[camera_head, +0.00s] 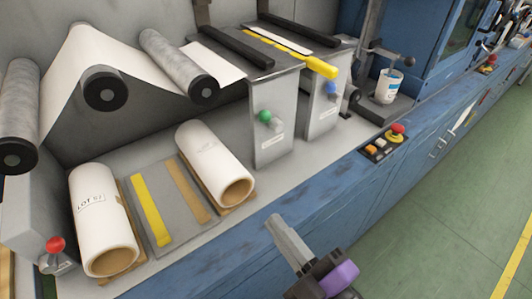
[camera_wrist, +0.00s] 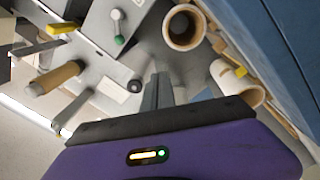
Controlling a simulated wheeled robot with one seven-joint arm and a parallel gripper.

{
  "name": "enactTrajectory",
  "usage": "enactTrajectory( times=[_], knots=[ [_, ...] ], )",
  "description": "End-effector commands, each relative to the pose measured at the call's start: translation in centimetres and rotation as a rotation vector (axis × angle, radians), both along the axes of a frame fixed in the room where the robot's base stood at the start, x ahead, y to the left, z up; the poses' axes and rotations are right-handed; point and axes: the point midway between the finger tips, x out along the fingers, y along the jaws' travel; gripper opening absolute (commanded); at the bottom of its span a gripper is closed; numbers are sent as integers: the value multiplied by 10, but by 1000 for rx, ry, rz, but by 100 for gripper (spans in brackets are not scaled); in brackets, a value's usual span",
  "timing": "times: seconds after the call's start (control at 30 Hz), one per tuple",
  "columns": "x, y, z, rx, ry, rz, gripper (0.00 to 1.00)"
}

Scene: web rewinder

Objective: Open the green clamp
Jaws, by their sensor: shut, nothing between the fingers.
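The green clamp's knob (camera_head: 264,116) sits on the front of a grey box (camera_head: 272,140) at the middle of the head view, above a small white label. In the wrist view the green knob (camera_wrist: 119,40) shows at upper left, on a pale lever. My gripper (camera_head: 274,222) is at the lower middle of the head view, over the blue front edge of the machine. It is below the green knob and clearly apart from it. Its fingers (camera_wrist: 161,80) are shut and empty in the wrist view.
A blue knob (camera_head: 331,88) is on the neighbouring box, with a yellow-handled bar (camera_head: 320,67) above it. White paper rolls (camera_head: 213,163) lie on the bench left of my gripper. A red button panel (camera_head: 385,141) is at right. Space before the green knob looks clear.

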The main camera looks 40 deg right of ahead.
Motion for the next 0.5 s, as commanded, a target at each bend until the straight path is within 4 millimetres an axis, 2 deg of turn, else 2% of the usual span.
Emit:
enactTrajectory(
  times=[0.03,0.2,0.3,0.4,0.5],
  knots=[
    [14,-2,-7,-130,-29,-29,0],
    [47,-15,2,-650,-61,-186,0],
    [55,-24,10,-902,-39,-271,0],
    [54,-32,9,-1090,7,-326,0],
    [53,-38,8,-1206,40,-357,0]
  ],
)
